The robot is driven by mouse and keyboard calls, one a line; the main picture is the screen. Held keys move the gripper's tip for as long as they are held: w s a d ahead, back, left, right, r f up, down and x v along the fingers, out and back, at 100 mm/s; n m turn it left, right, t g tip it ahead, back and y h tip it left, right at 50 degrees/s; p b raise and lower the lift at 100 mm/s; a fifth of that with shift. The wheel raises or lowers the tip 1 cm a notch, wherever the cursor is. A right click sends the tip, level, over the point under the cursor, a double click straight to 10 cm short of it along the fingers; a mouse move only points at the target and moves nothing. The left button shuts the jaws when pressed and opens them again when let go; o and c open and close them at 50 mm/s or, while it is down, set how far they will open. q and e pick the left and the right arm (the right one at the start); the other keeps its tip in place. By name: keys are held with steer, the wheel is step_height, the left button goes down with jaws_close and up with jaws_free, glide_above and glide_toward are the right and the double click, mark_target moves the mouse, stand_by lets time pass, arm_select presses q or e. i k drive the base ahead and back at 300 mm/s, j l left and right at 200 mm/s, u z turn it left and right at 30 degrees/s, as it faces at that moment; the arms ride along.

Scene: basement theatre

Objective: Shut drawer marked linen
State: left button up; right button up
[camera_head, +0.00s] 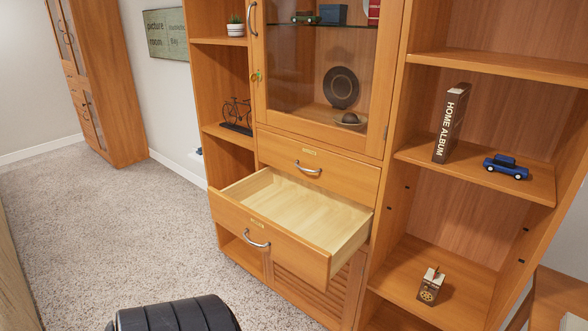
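A wooden cabinet holds two drawers, one above the other. The lower drawer (262,236) is pulled far out, and its pale inside is empty. It has a curved metal handle (257,239) and a small label (258,223) on its front. The upper drawer (320,170) is shut, with its own metal handle (307,168) and a label (309,152). Both labels are too small to read, so I cannot tell which one says linen. Neither of my grippers can be made out in the view.
A glass door (322,70) is above the drawers and a slatted door (305,296) below. Side shelves hold a model bicycle (237,114), a brown album (451,123) and a blue toy car (506,167). Carpet (110,225) is clear at the left.

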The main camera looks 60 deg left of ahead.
mark_target(310, 230)
steer(key=u, duration=2.2)
